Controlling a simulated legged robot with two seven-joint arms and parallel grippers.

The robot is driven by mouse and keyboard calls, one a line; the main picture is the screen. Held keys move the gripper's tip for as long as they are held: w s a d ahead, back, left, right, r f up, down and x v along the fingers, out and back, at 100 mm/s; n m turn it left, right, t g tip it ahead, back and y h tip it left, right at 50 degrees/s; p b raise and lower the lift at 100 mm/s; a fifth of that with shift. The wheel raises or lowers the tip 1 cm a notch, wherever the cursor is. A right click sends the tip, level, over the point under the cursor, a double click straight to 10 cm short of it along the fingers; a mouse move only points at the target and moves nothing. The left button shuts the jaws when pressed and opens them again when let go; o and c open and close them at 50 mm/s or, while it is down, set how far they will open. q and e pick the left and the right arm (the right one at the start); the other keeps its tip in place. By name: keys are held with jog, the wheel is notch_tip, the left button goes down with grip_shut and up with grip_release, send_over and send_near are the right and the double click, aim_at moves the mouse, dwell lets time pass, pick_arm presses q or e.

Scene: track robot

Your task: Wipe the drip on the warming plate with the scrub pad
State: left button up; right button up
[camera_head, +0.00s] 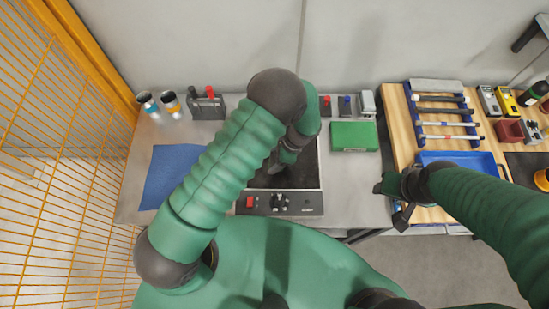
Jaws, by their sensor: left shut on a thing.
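The warming plate (311,174) is a dark square top with a grey front panel, red switch and knob, on the grey bench. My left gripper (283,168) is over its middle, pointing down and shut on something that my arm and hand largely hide. I cannot make out the scrub pad clearly, nor whether what I hold touches the plate. No drip shows on the visible part of the plate. My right gripper (388,195) is at the bench's right end, away from the plate; its finger opening is unclear.
A blue cloth (170,172) lies left, with two bottles (160,104) and a dark caddy (207,106) behind. A green box (354,136) sits right of the plate. A wooden table with a blue tray (462,160) stands farther right. An orange mesh fence (60,150) bounds the left.

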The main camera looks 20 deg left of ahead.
aim_at(274, 155)
pick_arm(q)
jog(key=shift+r+p, duration=0.3)
jog(key=shift+r, duration=0.25)
jog(key=shift+w+a+r+p, duration=0.1)
jog(key=shift+w+r+p, duration=0.15)
jog(key=shift+r+p, duration=0.7)
jog(key=shift+s+r+p, duration=0.2)
jog(key=shift+r+p, duration=0.55)
jog(key=shift+r, duration=0.6)
jog(key=shift+w+f, duration=0.1)
